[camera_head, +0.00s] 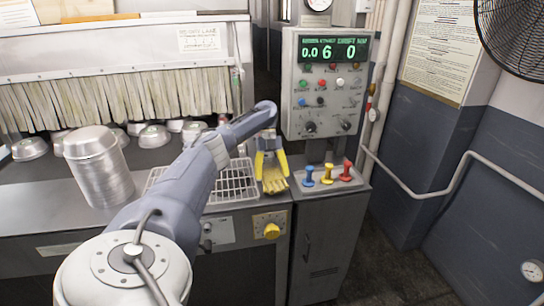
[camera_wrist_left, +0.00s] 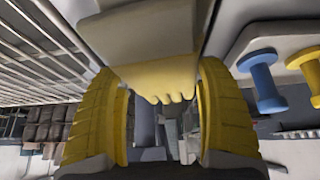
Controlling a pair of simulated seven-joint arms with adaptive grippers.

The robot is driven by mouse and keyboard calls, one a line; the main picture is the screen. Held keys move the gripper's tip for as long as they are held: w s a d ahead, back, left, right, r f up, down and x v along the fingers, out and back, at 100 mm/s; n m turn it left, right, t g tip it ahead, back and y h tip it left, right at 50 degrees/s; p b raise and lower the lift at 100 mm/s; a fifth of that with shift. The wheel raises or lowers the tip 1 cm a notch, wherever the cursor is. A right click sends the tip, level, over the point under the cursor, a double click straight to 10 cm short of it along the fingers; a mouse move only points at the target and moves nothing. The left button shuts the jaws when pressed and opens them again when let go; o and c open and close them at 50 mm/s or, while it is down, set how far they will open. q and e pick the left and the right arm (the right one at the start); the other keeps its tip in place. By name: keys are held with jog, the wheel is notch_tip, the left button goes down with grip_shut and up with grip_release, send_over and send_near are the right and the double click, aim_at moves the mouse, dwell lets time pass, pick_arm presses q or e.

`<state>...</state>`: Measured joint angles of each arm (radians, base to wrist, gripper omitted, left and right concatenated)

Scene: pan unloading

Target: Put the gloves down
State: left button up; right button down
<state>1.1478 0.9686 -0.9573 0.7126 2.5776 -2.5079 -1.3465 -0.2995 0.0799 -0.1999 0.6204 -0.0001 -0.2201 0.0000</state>
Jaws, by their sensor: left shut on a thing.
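The yellow gloves (camera_head: 274,184) hang from my left gripper (camera_head: 271,167), at the metal counter between the wire rack and the control box. My left gripper is shut on the gloves, its two yellow fingers on either side of them. In the left wrist view, the gloves' rounded yellow fingertips (camera_wrist_left: 162,82) show between the gripper fingers. I cannot tell whether the gloves touch the counter. My right gripper is not in view.
A wire rack (camera_head: 232,184) lies left of the gloves. Blue (camera_head: 309,176), yellow (camera_head: 327,173) and red (camera_head: 347,171) levers stand to the right, below the control box (camera_head: 325,88). Stacked pans (camera_head: 99,172) stand on the left, before a strip curtain (camera_head: 120,100).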

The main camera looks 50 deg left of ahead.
aim_at(271, 169)
pick_arm(q)
jog(key=shift+f, duration=0.1)
jog(key=o, duration=1.4)
jog(key=shift+c, duration=0.2)
jog(key=shift+s+a+r, duration=0.1)
jog(key=shift+a+r, duration=0.05)
jog(key=shift+r, duration=0.2)
jog(key=v, duration=0.5)
jog(key=shift+r, duration=0.3)
jog(key=shift+w+a+r, duration=0.15)
jog(key=shift+w+r, duration=0.25)
jog(key=shift+r, duration=0.15)
jog(key=shift+a+r, duration=0.15)
jog(key=shift+r, duration=0.25)
jog(key=shift+a+r, duration=0.1)
